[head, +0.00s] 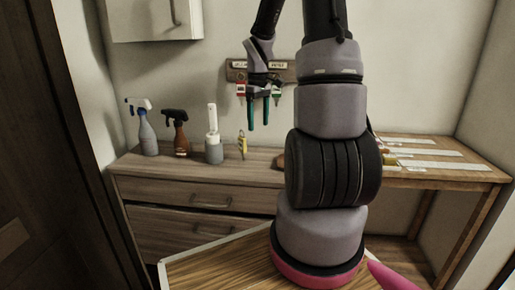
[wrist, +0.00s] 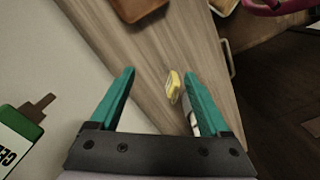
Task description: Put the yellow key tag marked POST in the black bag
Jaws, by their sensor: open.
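A yellow key tag (head: 242,144) is at the wooden counter, just right of a white-topped grey holder. It also shows in the wrist view (wrist: 173,86), between my fingertips in the picture and beyond them. Its marking is not readable. My gripper (head: 258,126) has teal fingers, open and empty, above and slightly right of the tag in the head view. It also shows in the wrist view (wrist: 158,72). I cannot make out the black bag in either view; my arm hides part of the counter.
A wall rack (head: 236,75) with red and green tags is behind my gripper. A green-and-white tag (wrist: 18,138) shows in the wrist view. Two spray bottles (head: 148,138) (head: 179,136) and the grey holder (head: 213,150) stand left on the counter. A brown object (wrist: 138,8) lies farther along.

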